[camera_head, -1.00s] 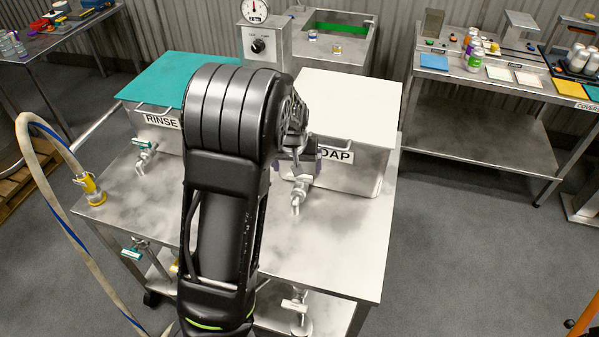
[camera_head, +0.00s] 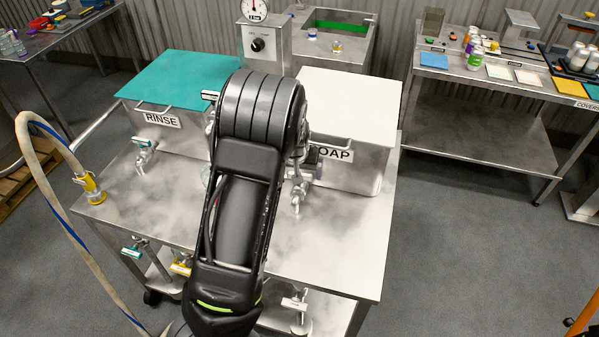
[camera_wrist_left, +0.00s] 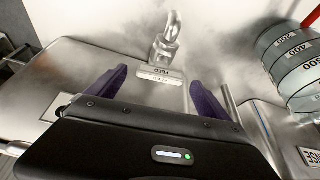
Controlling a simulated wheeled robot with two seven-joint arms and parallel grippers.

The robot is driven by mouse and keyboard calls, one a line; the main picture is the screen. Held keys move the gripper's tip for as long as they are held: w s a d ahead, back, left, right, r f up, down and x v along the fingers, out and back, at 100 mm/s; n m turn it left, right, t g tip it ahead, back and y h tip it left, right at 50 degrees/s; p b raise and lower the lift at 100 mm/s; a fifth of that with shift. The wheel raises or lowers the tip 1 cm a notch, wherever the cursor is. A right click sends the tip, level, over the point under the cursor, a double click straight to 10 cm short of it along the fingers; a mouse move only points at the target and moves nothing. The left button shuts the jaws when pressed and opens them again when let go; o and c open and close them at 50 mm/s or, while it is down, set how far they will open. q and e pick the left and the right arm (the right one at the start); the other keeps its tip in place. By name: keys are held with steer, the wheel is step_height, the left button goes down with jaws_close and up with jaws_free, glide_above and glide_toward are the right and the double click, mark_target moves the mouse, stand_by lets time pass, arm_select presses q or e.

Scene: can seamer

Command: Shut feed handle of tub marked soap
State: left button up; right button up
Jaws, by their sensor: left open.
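The soap tub (camera_head: 352,165) has a cream lid and a sign partly hidden by my left arm, with "OAP" readable. Its tap (camera_head: 297,197) sticks out at the front, just right of my left wrist. In the left wrist view, the pale feed handle (camera_wrist_left: 160,76) shows upside-down "FEED" lettering beside the metal tap spout (camera_wrist_left: 166,38). My left gripper (camera_wrist_left: 158,79) is open, with its purple fingers apart on either side of the handle; contact cannot be told. In the head view my arm hides most of this gripper. My right gripper is not in view.
The rinse tub (camera_head: 160,119) with a teal lid and teal-handled tap (camera_head: 145,150) stands left. A graduated clear vessel (camera_wrist_left: 296,60) shows close by in the wrist view. A hose (camera_head: 50,175) runs at the left. The cart top's front right (camera_head: 330,255) is clear.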

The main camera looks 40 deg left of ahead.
arm_select(q)
steer(key=shift+w+a+f, duration=0.1)
steer(key=shift+w+f, duration=0.1)
steer(key=shift+f, duration=0.4)
steer(key=c, duration=1.3)
steer(key=shift+f+m+b, duration=0.25)
steer(key=shift+m+b, duration=0.15)
steer(key=shift+b, duration=0.6)
steer(key=shift+c, duration=0.3)
steer(key=shift+r+h+b, duration=0.1)
steer(key=shift+h+b, duration=0.2)
steer(key=shift+b, duration=0.05)
steer(key=shift+r+m, duration=0.2)
steer(key=shift+m, duration=0.2)
